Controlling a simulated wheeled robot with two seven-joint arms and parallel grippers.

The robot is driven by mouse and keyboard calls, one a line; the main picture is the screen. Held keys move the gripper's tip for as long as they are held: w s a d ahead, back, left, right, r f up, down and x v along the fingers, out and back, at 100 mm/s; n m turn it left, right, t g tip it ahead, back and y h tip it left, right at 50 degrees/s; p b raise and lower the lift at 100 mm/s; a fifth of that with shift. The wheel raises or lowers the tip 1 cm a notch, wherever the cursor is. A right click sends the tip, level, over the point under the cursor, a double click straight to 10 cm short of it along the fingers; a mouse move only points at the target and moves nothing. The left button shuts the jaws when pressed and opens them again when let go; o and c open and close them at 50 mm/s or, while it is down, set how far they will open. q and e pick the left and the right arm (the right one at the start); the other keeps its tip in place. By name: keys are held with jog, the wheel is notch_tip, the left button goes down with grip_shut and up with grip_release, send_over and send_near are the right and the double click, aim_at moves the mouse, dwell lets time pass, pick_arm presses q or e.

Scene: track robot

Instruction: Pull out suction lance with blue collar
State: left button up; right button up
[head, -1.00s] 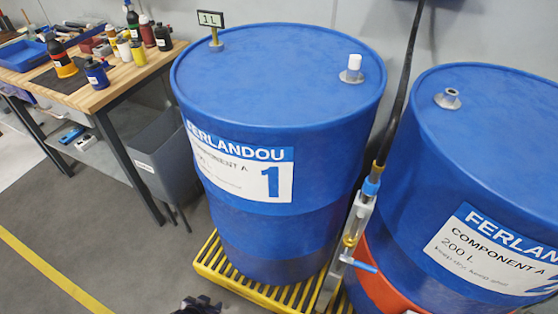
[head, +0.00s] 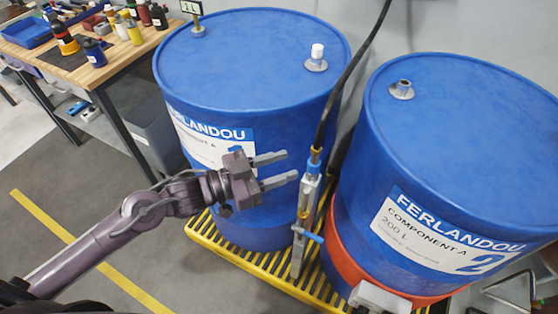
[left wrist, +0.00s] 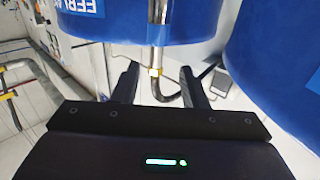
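My right gripper is not in view.
Drum 1 (head: 250,60) stands behind my left gripper and drum 2 (head: 460,120) to the right, with an orange band and white box (head: 380,298). A yellow slatted pallet (head: 215,245) lies below. A workbench (head: 100,70) with bottles is at upper left.

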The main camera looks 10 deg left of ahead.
aim_at(311, 158)
pick_arm(q)
jog(key=x, duration=0.2)
jog(key=p+x, duration=0.1)
jog(key=x, duration=0.3)
jog(key=shift+d+r, duration=0.3)
jog(key=shift+d, duration=0.05)
jog(key=shift+w+d+f+p, duration=0.1)
jog(key=shift+w+d+p, duration=0.2)
jog(key=shift+d, duration=0.25)
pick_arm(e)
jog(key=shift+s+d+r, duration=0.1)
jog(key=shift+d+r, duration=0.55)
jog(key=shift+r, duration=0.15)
pick_arm(q)
grip_shut()
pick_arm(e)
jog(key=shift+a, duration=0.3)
